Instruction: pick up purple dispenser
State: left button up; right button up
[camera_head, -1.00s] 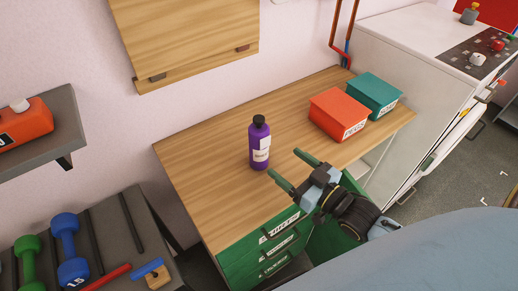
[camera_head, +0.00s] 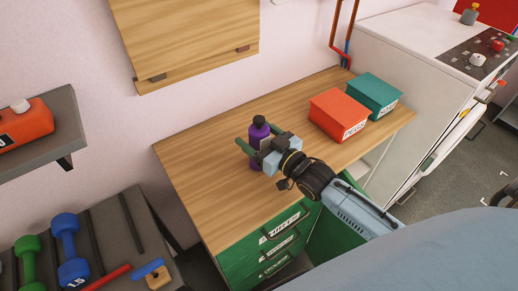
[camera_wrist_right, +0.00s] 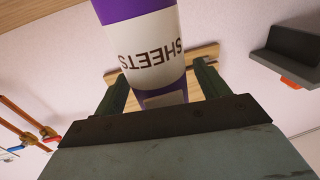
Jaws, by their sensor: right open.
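The purple dispenser (camera_head: 258,131) stands upright on the wooden desk, with a dark cap and a white label. The label reads "SHEETS" in the right wrist view, where the dispenser (camera_wrist_right: 144,40) sits between the fingers. My right gripper (camera_head: 250,146) is open, with its two green fingers on either side of the bottle. The wrist view shows the right gripper's fingers (camera_wrist_right: 160,88) apart, with the dispenser between them. The gripper hides part of the bottle's front in the head view. My left gripper is not in view.
An orange box (camera_head: 338,112) and a teal box (camera_head: 372,95) stand to the right on the wooden desk (camera_head: 205,165). Green drawers (camera_head: 275,245) are under its front. A wooden wall cabinet (camera_head: 185,40) hangs above. The desk's left part is clear.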

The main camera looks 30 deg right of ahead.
jog(key=shift+w+a, duration=0.25)
jog(key=shift+w, duration=0.3)
jog(key=c, duration=1.3)
jog(key=shift+r, duration=0.15)
jog(key=shift+c, duration=0.5)
